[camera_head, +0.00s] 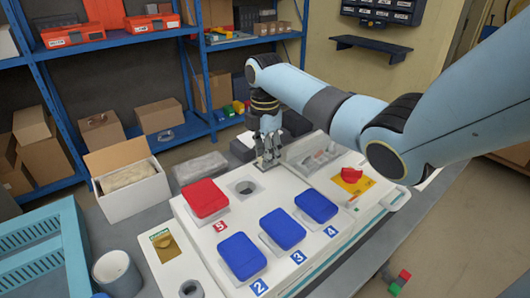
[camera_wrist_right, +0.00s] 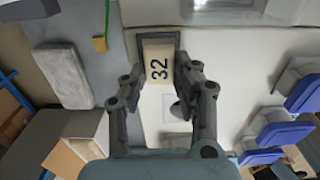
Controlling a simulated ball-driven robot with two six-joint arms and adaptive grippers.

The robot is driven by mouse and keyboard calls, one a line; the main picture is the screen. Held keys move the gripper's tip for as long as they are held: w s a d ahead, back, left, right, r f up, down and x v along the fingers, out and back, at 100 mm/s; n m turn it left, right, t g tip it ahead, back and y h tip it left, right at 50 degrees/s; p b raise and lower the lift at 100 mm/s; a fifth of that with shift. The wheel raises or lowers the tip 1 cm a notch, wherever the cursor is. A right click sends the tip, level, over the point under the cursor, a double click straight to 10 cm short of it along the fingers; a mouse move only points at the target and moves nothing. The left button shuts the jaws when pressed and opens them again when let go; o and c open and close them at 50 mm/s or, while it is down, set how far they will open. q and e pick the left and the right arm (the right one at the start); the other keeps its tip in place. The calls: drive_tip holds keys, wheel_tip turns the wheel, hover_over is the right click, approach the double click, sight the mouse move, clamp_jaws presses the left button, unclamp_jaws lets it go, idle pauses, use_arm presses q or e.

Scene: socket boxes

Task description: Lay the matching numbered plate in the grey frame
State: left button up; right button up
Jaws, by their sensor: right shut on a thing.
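My right gripper (camera_head: 267,163) points down at the back of the white panel, behind the red-lidded socket box. In the wrist view the right gripper (camera_wrist_right: 160,75) is shut on a cream plate (camera_wrist_right: 157,64) with the dark number 32. A dark grey frame (camera_wrist_right: 160,36) shows around the far end and sides of the plate. I cannot tell whether the plate lies in the frame or is held just above it. In the head view the gripper hides the plate and frame. My left gripper is not in view.
A red-lidded box (camera_head: 205,198) and blue-lidded boxes (camera_head: 241,256) stand on the white panel (camera_head: 205,240). A red knob on a yellow plate (camera_head: 354,184) is at right.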

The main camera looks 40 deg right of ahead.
drive_tip(key=shift+f, duration=0.35)
drive_tip(key=shift+f, duration=0.2)
drive_tip(key=o, duration=1)
